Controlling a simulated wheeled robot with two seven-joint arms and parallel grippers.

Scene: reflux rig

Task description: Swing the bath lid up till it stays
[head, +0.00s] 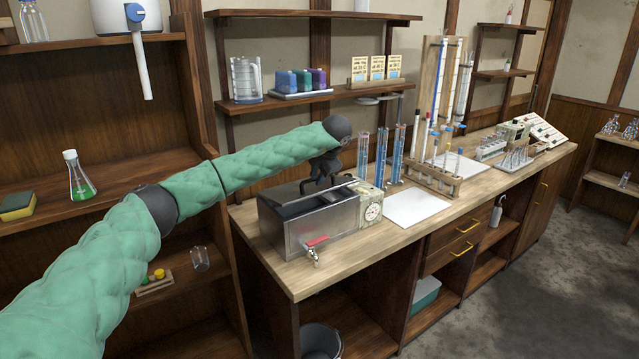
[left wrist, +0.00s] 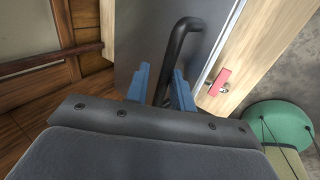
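The bath (head: 322,228) is a steel box on the left end of the wooden bench, with a red-handled tap (head: 316,243) at its front and a dial (head: 373,211) at its right end. Its dark lid (head: 290,209) looks about flat on top, partly hidden by my arm. In the left wrist view the lid is a grey panel (left wrist: 136,45) with a bent black handle (left wrist: 174,52). My left gripper (head: 318,182) is low over the lid. Its blue fingers (left wrist: 161,88) stand apart, one on each side of the handle, with gaps visible. My right gripper is not in view.
Tall blue-filled glass cylinders (head: 381,155) stand just behind and right of the bath, beside a white sheet (head: 417,207). A shelf (head: 310,98) with a jug and boxes hangs above. A wooden rack (head: 437,178) stands farther right. A bucket (head: 321,341) sits below the bench.

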